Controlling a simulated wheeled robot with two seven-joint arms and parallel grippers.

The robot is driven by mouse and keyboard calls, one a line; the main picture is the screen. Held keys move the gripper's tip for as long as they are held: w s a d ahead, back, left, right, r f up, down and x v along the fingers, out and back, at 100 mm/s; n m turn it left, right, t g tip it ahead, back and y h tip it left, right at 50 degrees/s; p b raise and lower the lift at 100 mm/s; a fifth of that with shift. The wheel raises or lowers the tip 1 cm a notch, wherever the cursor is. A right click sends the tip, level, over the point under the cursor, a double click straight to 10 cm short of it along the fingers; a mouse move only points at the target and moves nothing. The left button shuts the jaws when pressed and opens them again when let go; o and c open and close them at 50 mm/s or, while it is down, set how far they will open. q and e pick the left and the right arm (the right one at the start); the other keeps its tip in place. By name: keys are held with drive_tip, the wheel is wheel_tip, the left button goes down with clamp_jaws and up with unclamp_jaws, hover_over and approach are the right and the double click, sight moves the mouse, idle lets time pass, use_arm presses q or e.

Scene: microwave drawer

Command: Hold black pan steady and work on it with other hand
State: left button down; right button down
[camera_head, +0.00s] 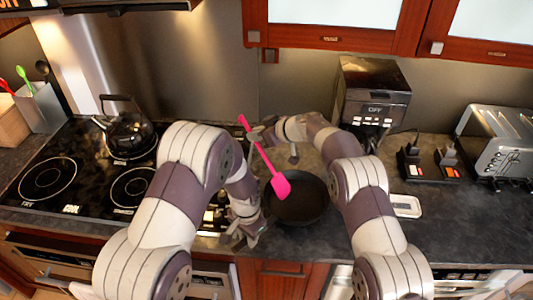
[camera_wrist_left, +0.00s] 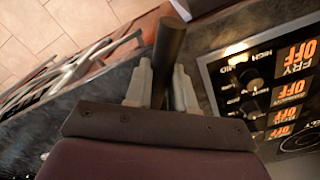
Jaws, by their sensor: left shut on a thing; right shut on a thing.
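The black pan (camera_head: 297,206) sits on the dark counter to the right of the cooktop, its round bowl visible between my arms. My left gripper (camera_head: 250,234) is at the pan's near left side. In the left wrist view, the fingers of my left gripper (camera_wrist_left: 159,85) are shut around its dark handle (camera_wrist_left: 169,48). My right gripper (camera_head: 264,134) is shut on a pink spatula (camera_head: 279,186) beyond the pan. The spatula slants down toward me, its pink head over the pan's left part. Whether the head touches the pan is unclear.
A black kettle (camera_head: 127,132) stands on the cooktop (camera_head: 90,180) at left. A coffee machine (camera_head: 372,100) stands behind, a toaster (camera_head: 495,140) at far right. The front right counter is clear.

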use_arm(q)
drive_tip(key=c, duration=0.9)
unclamp_jaws()
drive_tip(key=shift+o, duration=0.2)
wheel_tip(320, 180, up, 8)
